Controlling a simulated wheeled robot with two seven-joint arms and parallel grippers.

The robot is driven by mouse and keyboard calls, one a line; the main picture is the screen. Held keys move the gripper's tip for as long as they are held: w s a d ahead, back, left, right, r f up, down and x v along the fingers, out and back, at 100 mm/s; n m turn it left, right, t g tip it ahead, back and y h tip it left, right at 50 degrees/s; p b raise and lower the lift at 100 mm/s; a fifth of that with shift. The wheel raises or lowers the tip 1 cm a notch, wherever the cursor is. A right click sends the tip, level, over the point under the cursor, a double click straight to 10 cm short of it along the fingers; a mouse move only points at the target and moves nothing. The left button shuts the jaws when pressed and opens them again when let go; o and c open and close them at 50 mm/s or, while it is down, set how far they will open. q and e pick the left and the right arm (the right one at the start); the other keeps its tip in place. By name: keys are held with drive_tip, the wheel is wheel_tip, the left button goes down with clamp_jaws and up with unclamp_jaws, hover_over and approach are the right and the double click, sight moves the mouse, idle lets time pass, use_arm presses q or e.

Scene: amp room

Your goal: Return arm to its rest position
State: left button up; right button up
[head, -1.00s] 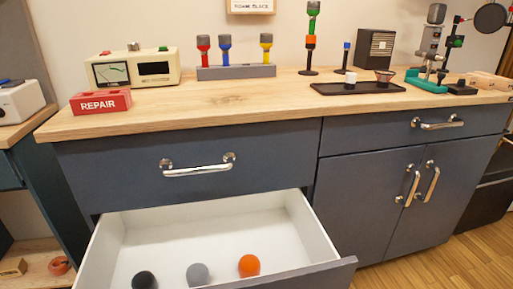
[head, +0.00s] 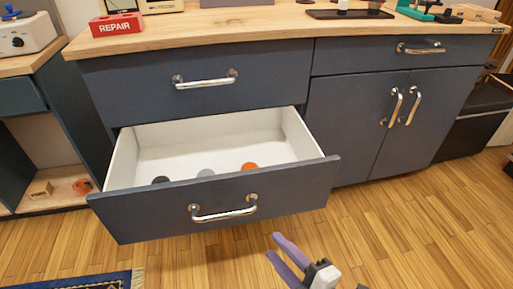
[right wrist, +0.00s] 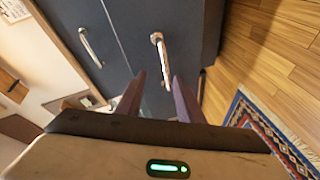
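My right gripper (head: 274,246) is at the bottom of the head view, in front of and below the open drawer (head: 150,212). Its two purple fingers are apart with nothing between them. In the right wrist view the fingers (right wrist: 157,80) also stand apart, with a metal handle (right wrist: 160,55) seen beyond them, clear of the fingers. The lower drawer is pulled out, and its chrome handle (head: 224,213) is free. A dark ball (head: 161,180), a grey ball (head: 206,173) and an orange ball (head: 250,166) lie inside, partly hidden by the drawer front. My left gripper is not in view.
The wooden worktop (head: 240,26) holds a red REPAIR block (head: 117,25) and a black tray (head: 350,14). The cupboard doors (head: 358,125) are shut. A patterned rug (head: 80,282) lies at lower left.

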drive_tip(key=s+d+m+g+h, duration=0.1)
drive_tip(key=d+m+g+h, duration=0.1)
drive_tip(key=d+m+h, duration=0.7)
drive_tip(key=s+d+f+m+g+y, duration=0.1)
drive_tip(key=s+d+m+g, duration=0.35)
drive_tip(key=s, duration=0.35)
drive_tip(key=s+d+f+m+g, duration=0.1)
drive_tip(key=s+d+m+g, duration=0.2)
drive_tip(key=s+m, duration=0.35)
drive_tip(key=w+a+f+n+t+y, duration=0.2)
drive_tip(key=w+a+f+t+y, duration=0.1)
drive_tip(key=a+t, duration=0.4)
use_arm(q)
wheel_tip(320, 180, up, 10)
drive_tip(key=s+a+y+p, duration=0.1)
drive_tip(key=p, duration=1.6)
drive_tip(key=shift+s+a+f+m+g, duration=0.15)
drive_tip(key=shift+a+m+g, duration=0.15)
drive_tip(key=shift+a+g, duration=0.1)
use_arm(e)
wheel_tip(320, 180, up, 10)
drive_tip(key=g, duration=0.2)
drive_tip(key=shift+d+r+h, duration=0.25)
drive_tip(key=shift+d+h, duration=0.15)
drive_tip(key=shift+f, duration=0.1)
idle(1.2)
